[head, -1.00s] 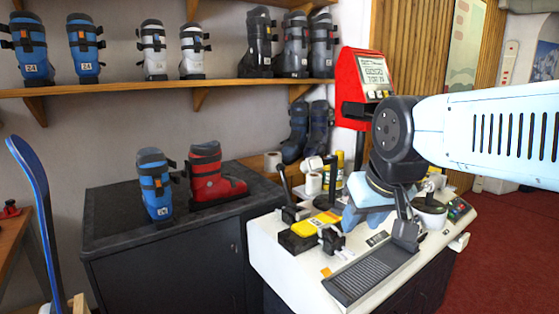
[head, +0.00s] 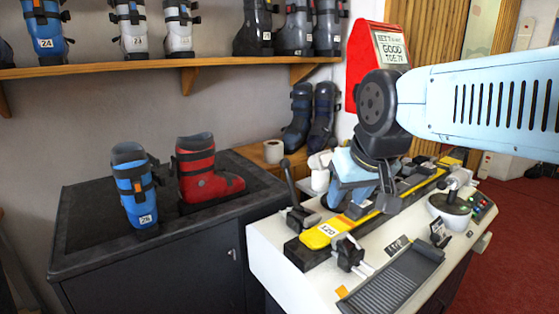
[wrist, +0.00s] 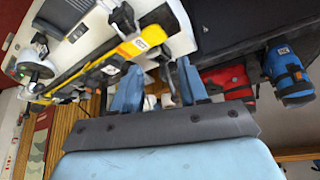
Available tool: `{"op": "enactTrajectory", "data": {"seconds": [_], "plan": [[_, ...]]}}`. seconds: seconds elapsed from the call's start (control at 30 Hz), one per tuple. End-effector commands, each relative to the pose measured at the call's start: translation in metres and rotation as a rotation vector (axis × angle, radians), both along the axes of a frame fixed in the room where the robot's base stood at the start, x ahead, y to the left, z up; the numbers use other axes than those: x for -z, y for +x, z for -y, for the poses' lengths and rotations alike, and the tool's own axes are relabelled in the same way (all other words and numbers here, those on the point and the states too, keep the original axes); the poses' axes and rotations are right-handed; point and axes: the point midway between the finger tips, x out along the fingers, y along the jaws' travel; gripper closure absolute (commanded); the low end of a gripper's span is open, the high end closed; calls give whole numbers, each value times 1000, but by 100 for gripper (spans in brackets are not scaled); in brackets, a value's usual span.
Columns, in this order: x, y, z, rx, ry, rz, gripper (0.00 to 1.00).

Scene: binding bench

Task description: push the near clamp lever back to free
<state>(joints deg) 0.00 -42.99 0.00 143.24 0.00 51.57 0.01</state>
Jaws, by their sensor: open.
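The near clamp (head: 300,216) sits at the left rim of the white bench, beside the near end of the yellow ski (head: 322,236). Its dark lever (head: 289,182) stands up from it, leaning slightly left, with a rounded knob on top. My gripper (head: 335,192) is open, with light blue fingers, above the ski and to the right of the lever, apart from it in this view. In the wrist view my gripper (wrist: 158,68) has its two fingers spread. A dark lever-like part shows between them, partly hard to make out; I cannot tell whether anything touches.
Another black clamp (head: 350,253) stands on the near side of the ski. A dark ridged tray (head: 392,282) lies at the bench front. A round black device (head: 450,208) is at the right. A blue boot (head: 134,185) and a red boot (head: 205,172) stand on the dark cabinet.

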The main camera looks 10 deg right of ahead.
Motion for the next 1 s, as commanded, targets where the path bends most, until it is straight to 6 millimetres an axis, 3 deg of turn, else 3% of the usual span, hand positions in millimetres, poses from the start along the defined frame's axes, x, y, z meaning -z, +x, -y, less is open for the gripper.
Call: {"op": "enactTrajectory", "data": {"seconds": [0.27, 0.63, 1.0], "plan": [[-15, 19, -2, 90, 57, -25, 34], [-58, 102, 2, 508, 261, -127, 34], [-78, 196, 5, 965, 414, -217, 34]]}}
